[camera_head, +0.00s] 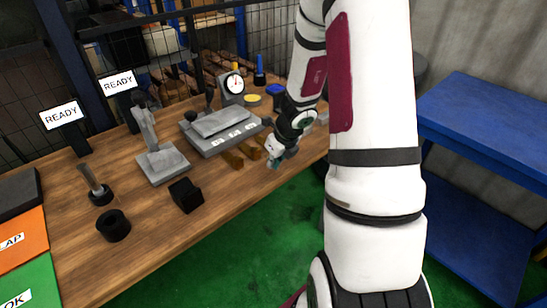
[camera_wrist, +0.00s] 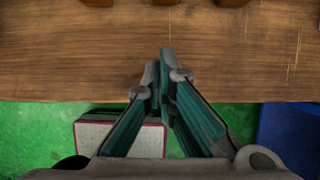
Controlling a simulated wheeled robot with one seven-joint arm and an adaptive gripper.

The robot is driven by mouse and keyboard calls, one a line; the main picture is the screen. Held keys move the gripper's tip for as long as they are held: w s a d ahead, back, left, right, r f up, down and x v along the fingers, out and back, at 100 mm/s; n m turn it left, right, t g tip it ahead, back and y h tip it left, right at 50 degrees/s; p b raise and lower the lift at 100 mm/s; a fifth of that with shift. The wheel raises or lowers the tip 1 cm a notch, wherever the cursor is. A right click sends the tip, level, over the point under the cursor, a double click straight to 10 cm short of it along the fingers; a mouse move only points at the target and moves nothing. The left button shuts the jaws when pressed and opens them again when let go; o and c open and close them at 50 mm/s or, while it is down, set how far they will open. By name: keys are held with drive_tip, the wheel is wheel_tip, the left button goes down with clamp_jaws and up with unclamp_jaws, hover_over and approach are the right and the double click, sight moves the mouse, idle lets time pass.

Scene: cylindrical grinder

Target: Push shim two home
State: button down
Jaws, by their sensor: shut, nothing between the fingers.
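A grey fixture block (camera_head: 222,122) with small white labels, too small to read, sits on the wooden bench. Brass-brown shims stick out of its front, one of them (camera_head: 234,159) nearest the left. In the wrist view three brown ends show at the top edge: left, middle (camera_wrist: 165,2) and right (camera_wrist: 231,2). The middle one is probably shim two, but no label shows there. My gripper (camera_head: 276,163) is at the bench's front edge, apart from the shims. In the wrist view its fingertips (camera_wrist: 157,65) are together and empty, pointing toward the middle end.
A lever press (camera_head: 159,160), a black block (camera_head: 186,195), a black ring (camera_head: 113,226) and a dial gauge (camera_head: 233,85) stand on the bench (camera_head: 150,222). A blue cart (camera_head: 485,118) stands at right. Bare bench lies between my fingertips and the shims.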

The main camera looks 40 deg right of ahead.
drive_tip(key=shift+w+a+p, duration=0.1)
drive_tip(key=shift+w+p, duration=0.55)
drive_tip(key=shift+w, duration=0.3)
drive_tip(key=shift+w+f+p, duration=0.1)
drive_tip(key=shift+w+p, duration=0.3)
drive_tip(key=shift+w, duration=0.7)
